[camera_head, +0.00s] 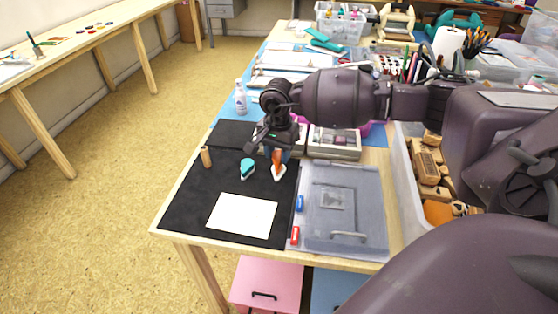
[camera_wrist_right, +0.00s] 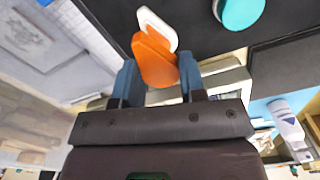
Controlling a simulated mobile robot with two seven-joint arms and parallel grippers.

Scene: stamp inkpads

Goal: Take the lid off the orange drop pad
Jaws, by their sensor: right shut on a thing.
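The orange drop pad shows as an orange drop-shaped lid (camera_head: 277,160) and a white base (camera_head: 279,173) on the black mat (camera_head: 226,184). My right gripper (camera_head: 277,153) comes down over it from above. In the right wrist view, the blue fingers of my right gripper (camera_wrist_right: 157,62) are on either side of the orange lid (camera_wrist_right: 153,56), shut on it. The white base (camera_wrist_right: 158,24) shows past the lid's far edge, out of line with it. I cannot tell whether lid and base still touch. My left gripper is not in view.
A teal drop pad (camera_head: 247,168) lies left of the orange one, and a wooden stamp (camera_head: 206,156) stands farther left. White paper (camera_head: 242,215) lies in front. A grey lidded case (camera_head: 345,207) is to the right, with blue and red pieces beside it.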

